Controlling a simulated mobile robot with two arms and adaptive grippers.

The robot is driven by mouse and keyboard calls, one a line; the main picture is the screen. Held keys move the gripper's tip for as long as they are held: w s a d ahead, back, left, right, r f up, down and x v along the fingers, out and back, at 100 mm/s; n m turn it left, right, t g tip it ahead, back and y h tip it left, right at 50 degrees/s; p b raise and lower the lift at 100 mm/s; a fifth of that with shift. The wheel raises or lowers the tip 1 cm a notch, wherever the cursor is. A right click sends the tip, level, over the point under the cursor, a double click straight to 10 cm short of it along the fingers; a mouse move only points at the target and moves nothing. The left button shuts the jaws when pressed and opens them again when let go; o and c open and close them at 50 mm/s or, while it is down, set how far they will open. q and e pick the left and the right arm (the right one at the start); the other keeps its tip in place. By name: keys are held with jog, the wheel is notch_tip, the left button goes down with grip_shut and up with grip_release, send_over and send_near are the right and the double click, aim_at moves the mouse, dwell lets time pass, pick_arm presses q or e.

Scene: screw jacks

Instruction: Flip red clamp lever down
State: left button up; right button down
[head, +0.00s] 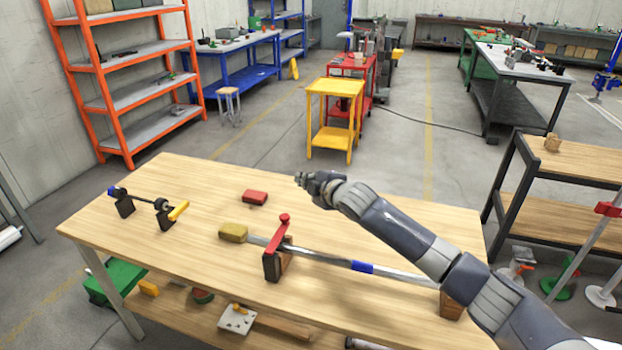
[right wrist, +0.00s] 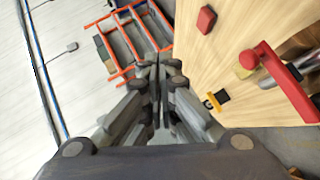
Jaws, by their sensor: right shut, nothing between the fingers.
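The red clamp lever (head: 279,236) sits on a dark clamp block (head: 271,267) on the table and slants upward to a round knob. A long metal rod (head: 318,258) passes through the clamp, with a tan block (head: 233,232) at its left end and a blue collar (head: 362,267) to the right. The lever also shows at the right of the right wrist view (right wrist: 288,88). My right gripper (head: 303,180) is shut and empty, above the table's far side, beyond the lever and apart from it. It points left in the head view; its closed fingers show in the wrist view (right wrist: 157,68). My left gripper is out of view.
A second small rod fixture with a yellow lever (head: 178,211) stands on the table's left. A wooden support (head: 450,306) is at the rod's right end. The wooden tabletop (head: 185,260) is clear at front left.

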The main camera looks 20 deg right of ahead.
jog(key=shift+s+d+r, duration=0.3)
jog(key=shift+d+r, duration=0.2)
jog(key=shift+r, duration=0.15)
jog(key=shift+f, duration=0.1)
